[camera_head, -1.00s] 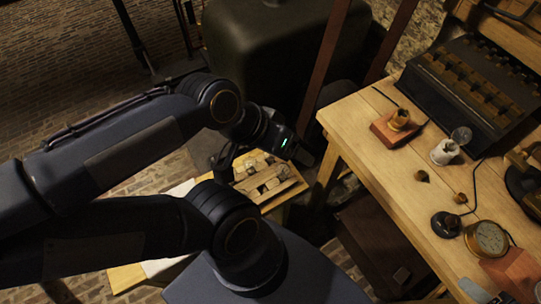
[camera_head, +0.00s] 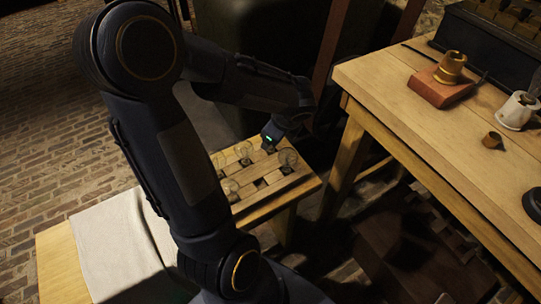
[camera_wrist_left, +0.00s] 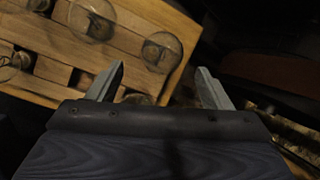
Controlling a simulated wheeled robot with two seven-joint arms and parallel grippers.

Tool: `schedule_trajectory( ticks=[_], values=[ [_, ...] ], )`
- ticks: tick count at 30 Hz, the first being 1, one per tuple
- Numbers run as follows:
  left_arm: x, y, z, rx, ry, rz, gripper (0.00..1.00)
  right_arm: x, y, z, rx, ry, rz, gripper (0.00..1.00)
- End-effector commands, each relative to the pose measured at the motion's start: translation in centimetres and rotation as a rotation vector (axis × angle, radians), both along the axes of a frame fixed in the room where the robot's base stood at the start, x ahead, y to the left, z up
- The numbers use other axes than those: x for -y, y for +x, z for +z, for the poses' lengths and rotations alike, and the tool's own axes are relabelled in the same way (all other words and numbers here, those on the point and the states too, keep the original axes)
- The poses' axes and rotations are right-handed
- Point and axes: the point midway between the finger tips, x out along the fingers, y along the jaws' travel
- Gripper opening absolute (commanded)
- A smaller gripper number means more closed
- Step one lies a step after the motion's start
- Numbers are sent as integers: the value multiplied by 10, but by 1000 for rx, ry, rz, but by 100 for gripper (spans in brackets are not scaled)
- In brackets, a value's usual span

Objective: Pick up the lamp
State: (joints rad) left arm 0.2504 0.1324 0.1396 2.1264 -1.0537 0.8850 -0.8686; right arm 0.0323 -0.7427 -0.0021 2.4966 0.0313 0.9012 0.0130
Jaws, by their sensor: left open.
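Several clear glass lamps stand in a slatted wooden rack (camera_head: 262,205) on a low bench. The lamp at the rack's right end (camera_head: 288,158) is nearest my left wrist; another lamp (camera_head: 229,187) is at its front left. In the left wrist view, my left gripper (camera_wrist_left: 161,68) is open and empty. One round lamp (camera_wrist_left: 161,50) appears just beyond and between the fingertips, apart from them. A second lamp (camera_wrist_left: 92,19) is at the upper left. In the head view the fingers are hard to make out in the dark. My right gripper is not in view.
A light cloth (camera_head: 112,245) covers part of the low bench. A taller wooden table (camera_head: 420,125) stands at the right, with a brass piece on a red-brown block (camera_head: 441,87) and a white holder (camera_head: 517,109). A dark box lies in shadow below it.

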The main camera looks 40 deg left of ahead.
Motion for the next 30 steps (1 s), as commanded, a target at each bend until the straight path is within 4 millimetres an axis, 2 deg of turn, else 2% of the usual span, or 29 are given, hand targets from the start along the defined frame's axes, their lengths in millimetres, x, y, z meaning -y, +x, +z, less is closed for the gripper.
schedule_trajectory(
  ticks=[6, 11, 18, 26, 30],
  values=[
    [-10, 5, -22, -4, 4, -6, 73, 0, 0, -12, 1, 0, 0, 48],
    [-18, 6, -33, -3, 4, -5, 73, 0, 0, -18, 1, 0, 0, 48],
    [-36, 11, -64, -3, 3, -4, 73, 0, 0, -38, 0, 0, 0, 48],
    [-39, 13, -66, -2, 2, -6, 73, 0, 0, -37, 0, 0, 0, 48],
    [-39, 13, -65, -2, 2, -6, 57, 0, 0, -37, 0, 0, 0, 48]
  ],
)
